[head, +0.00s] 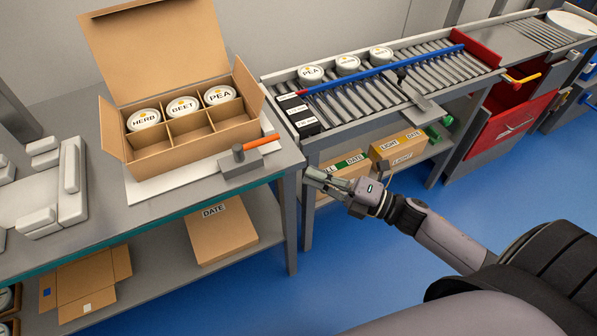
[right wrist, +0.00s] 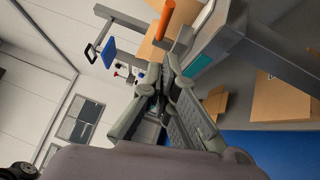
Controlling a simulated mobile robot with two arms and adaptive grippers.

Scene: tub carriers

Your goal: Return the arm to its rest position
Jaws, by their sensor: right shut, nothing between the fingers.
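My right gripper (head: 318,178) is shut and empty in the head view. It hangs in front of the gap between the left table and the roller conveyor, with its arm reaching in from the lower right. Its fingers also show in the right wrist view (right wrist: 162,80), with nothing between them. An open cardboard carton (head: 178,158) with dividers stands on the left table. Its back row holds three white tubs labelled HERB (head: 144,119), BEET (head: 182,107) and PEA (head: 219,95); its front cells look empty. My left gripper is not in view.
A grey tool with an orange handle (head: 262,144) lies at the left table's (head: 60,254) right edge, near my gripper. Three more tubs stand on the conveyor (head: 362,98) behind a blue rail. Cartons (head: 398,148) sit on the shelf below. Blue floor (head: 345,262) is clear in front.

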